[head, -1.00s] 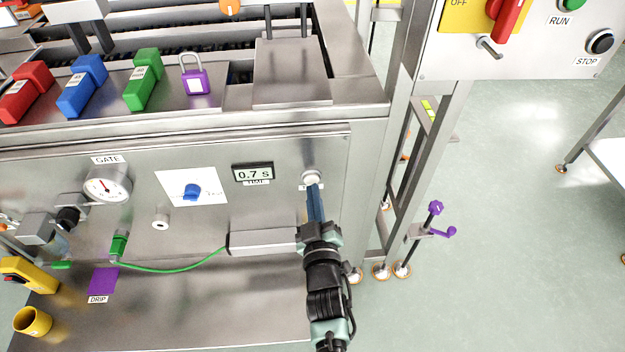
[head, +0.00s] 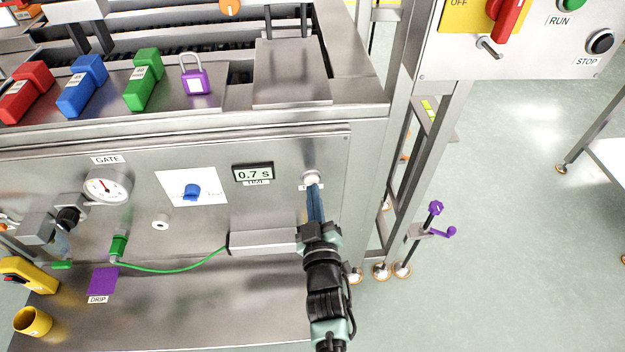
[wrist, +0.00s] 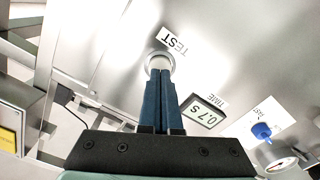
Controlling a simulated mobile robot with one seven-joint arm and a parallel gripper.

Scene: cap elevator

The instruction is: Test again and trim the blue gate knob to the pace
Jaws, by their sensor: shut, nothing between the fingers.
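The blue gate knob (head: 191,191) sits on a white card on the steel front panel, left of the time display. It also shows in the wrist view (wrist: 261,131). The time display (head: 253,174) reads 0.7 s. The round white test button (head: 312,178) is on the panel right of the display, with its TEST label (wrist: 172,39) clear in the wrist view. My gripper (head: 315,190) has its blue fingers shut together, empty, with the tips at the button. The tips cover part of the button, so I cannot tell how far it is pressed.
The pressure gauge (head: 107,186) marked GATE is left of the card. Red, blue and green blocks and a purple padlock (head: 195,80) stand on the ledge above. Free floor lies to the right.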

